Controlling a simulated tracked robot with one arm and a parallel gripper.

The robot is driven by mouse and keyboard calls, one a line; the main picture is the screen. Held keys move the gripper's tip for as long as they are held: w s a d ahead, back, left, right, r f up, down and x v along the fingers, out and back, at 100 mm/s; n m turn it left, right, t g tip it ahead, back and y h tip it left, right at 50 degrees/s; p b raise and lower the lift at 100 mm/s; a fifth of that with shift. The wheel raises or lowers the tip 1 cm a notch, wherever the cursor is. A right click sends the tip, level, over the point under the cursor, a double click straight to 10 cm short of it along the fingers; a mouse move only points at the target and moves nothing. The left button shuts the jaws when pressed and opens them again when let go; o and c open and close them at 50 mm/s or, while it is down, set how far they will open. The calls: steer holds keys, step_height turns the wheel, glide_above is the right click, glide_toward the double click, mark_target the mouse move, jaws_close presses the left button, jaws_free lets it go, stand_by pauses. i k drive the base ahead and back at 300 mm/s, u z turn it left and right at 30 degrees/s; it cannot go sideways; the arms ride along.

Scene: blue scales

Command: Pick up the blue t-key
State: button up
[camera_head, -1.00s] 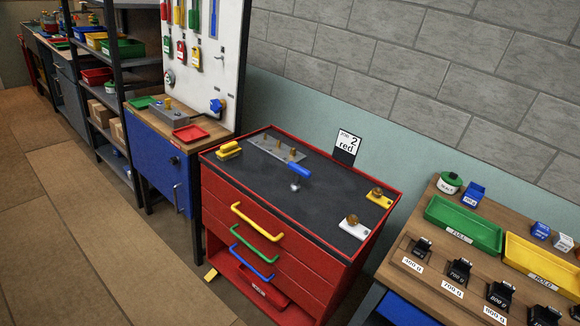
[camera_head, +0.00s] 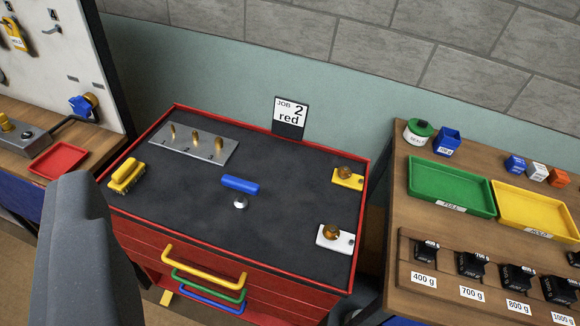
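A dark grey part of my own body (camera_head: 88,250), perhaps one finger of my gripper, rises at the lower left. It is apart from the t-key in the picture. No second finger shows, so I cannot tell how far my gripper is open. Nothing is seen held.
On the cabinet top are a metal plate with brass pegs (camera_head: 217,150), a yellow block (camera_head: 126,176), and yellow (camera_head: 348,179) and white (camera_head: 335,238) plates with brass knobs. A "JOB 2 red" sign (camera_head: 290,113) stands behind. The mat around the t-key is clear.

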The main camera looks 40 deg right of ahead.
mark_target(240, 203)
steer(key=z, duration=0.45)
steer(key=i, duration=0.9)
steer(key=z, duration=0.45)
